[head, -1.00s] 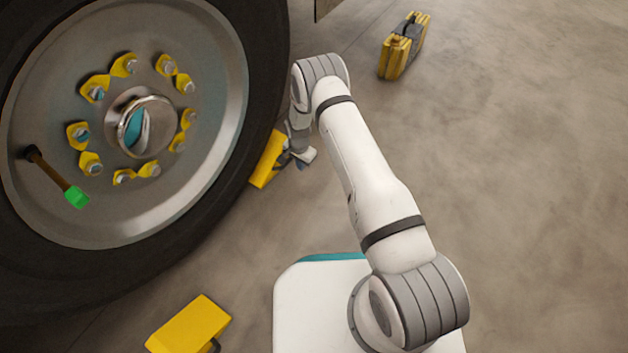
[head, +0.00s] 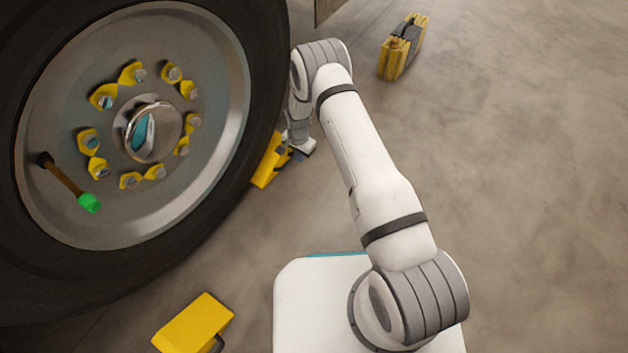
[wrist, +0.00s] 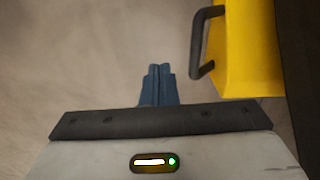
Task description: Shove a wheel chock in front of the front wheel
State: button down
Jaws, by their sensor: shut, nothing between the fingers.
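The big wheel (head: 30,275) with its dark tyre fills the left of the head view. A yellow wheel chock (head: 266,170) lies on the floor close by the tyre's right side, partly covered by my gripper. Whether it touches the tyre I cannot tell. My gripper (wrist: 158,72) is shut and empty, low beside this chock. In the wrist view the chock (wrist: 245,50) stands to the right of the fingers, with a dark handle on its near side and a gap between. A second yellow chock (head: 195,322) lies near the tyre at the lower left.
A yellow and black case-like object (head: 402,48) stands on the floor at the upper right. A dark surface, probably the tyre, runs along the right edge of the wrist view (wrist: 300,60). The concrete floor (head: 520,200) to the right is clear.

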jog(key=shift+r+p, duration=0.8)
jog(key=shift+r, duration=0.85)
jog(key=s+d+r+n+p, duration=0.1)
jog(key=d+r+p, duration=0.3)
jog(key=r, duration=1.1)
jog(key=s+d+r+n+t+p, duration=0.1)
jog(key=r+p, duration=0.5)
jog(key=r, duration=1)
jog(key=s+d+r+n+p, duration=0.1)
jog(key=s+d+r+p, duration=0.3)
jog(key=r, duration=1.1)
jog(key=s+d+r+n+p, duration=0.15)
jog(key=s+r+p, duration=0.35)
jog(key=r, duration=0.6)
jog(key=s+d+r+n+p, duration=0.1)
jog(key=s+d+r+p, duration=0.3)
jog(key=r, duration=0.7)
jog(key=s+d+r+n+t+p, duration=0.1)
jog(key=s+d+r+p, duration=0.1)
jog(key=s+r+p, duration=0.8)
jog(key=s+r, duration=0.4)
jog(key=s, duration=0.2)
jog(key=shift+s+d+n+t, duration=0.2)
jog(key=shift+n+t, duration=0.1)
jog(key=shift+n, duration=0.05)
